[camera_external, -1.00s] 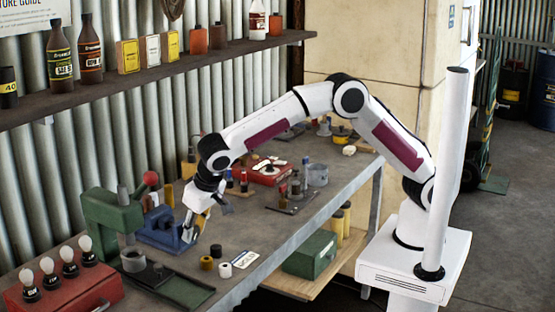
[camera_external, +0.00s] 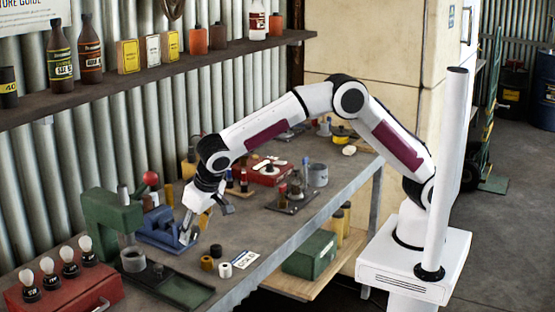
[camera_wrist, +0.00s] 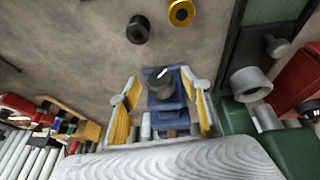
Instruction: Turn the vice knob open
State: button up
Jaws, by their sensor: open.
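The blue vice (camera_external: 158,231) stands on the workbench, right of the green press, partly hidden by my gripper. In the wrist view the blue vice (camera_wrist: 168,101) lies between my fingers, with a dark round knob (camera_wrist: 160,82) with a white mark at its near end. My gripper (camera_external: 190,232) points down at the vice's front end. In the wrist view my gripper (camera_wrist: 160,100) is open, with one yellow-padded finger on each side of the vice and a gap to the knob on both sides. I cannot tell its exact height over the knob.
The green press (camera_external: 105,215) stands close left of the vice. A red box with bulbs (camera_external: 62,290) is at the front left. A shelf (camera_external: 170,75) runs above the bench.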

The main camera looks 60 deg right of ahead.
jog(key=shift+d+m+y, duration=0.2)
jog(key=shift+m+y, duration=0.1)
jog(key=shift+y, duration=1)
jog(key=v, duration=0.8)
jog(key=s+d+f+n, duration=0.2)
jog(key=shift+s+f+n+g, duration=0.15)
jog(key=shift+f+n+g, duration=0.15)
jog(key=shift+f+g, duration=0.1)
jog(key=s+d+r, duration=0.1)
jog(key=s+d, duration=0.2)
jog(key=d, duration=0.4)
jog(key=s+d+r+n+g, duration=0.1)
jog(key=s+d, duration=0.3)
jog(key=d, duration=0.4)
jog(key=s+d+r+n+h, duration=0.1)
jog(key=s+d+r, duration=0.1)
jog(key=s+d, duration=0.2)
jog(key=shift+d+r, duration=0.35)
jog(key=shift+d, duration=1.3)
jog(key=shift+s, duration=0.1)
